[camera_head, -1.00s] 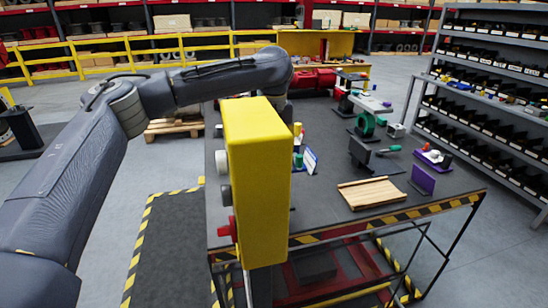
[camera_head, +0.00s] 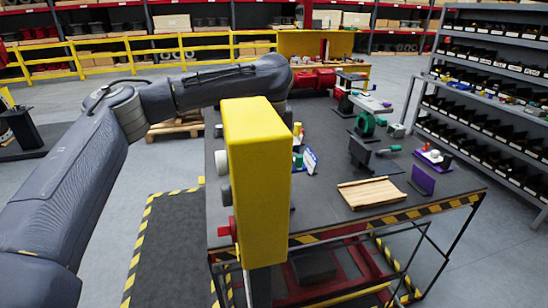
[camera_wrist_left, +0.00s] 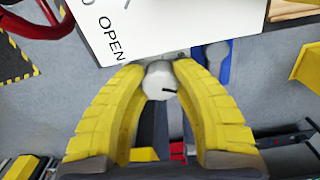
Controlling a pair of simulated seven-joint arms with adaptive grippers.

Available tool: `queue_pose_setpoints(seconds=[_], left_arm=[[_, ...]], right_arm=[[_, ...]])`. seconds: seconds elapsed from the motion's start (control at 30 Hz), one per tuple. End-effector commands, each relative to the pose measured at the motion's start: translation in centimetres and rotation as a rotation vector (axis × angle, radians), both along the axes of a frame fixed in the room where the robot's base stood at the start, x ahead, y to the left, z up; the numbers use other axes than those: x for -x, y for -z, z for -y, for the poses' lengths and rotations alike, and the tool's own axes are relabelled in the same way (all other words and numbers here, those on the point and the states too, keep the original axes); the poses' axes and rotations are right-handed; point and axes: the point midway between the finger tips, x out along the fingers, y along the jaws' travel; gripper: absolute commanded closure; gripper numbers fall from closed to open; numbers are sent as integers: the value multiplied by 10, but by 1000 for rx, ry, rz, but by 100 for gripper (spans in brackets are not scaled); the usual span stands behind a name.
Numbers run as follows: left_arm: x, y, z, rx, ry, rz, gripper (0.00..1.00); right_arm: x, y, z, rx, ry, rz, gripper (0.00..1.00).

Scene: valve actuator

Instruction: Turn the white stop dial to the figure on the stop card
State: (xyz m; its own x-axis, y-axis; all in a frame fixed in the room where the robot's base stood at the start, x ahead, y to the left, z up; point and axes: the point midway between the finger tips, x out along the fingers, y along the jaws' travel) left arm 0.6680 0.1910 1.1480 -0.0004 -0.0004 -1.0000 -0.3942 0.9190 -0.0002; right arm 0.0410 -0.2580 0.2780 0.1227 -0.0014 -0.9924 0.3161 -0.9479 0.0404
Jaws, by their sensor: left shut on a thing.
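The white dial (camera_wrist_left: 160,84) is round with a short dark mark and sits between my left gripper's yellow fingers in the left wrist view. My left gripper (camera_wrist_left: 159,66) is shut on it, with one finger on each side. A white panel with the word OPEN (camera_wrist_left: 105,25) lies just beyond the fingertips, partly cut off by the frame. My right gripper is not in view.
The dark bench (camera_head: 330,215) holds a wooden tray (camera_head: 370,193), a purple plate (camera_head: 422,180) and several fixtures. Shelving (camera_head: 490,90) stands to the right.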

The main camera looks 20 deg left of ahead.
Motion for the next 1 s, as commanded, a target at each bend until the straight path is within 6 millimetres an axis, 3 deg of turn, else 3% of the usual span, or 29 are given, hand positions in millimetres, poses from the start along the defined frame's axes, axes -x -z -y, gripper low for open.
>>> queue_pose_setpoints(seconds=[0.23,0.6,0.93,0.97,1.0], left_arm=[[0,0,0,0,-26,1,100],[0,-1,-1,0,-266,2,100],[0,0,-1,-1,-281,2,100],[0,0,-1,-1,-281,2,70],[0,0,-1,-1,-281,2,65]], right_arm=[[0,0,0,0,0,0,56],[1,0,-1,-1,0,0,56],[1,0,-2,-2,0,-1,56],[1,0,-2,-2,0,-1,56],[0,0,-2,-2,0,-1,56]])
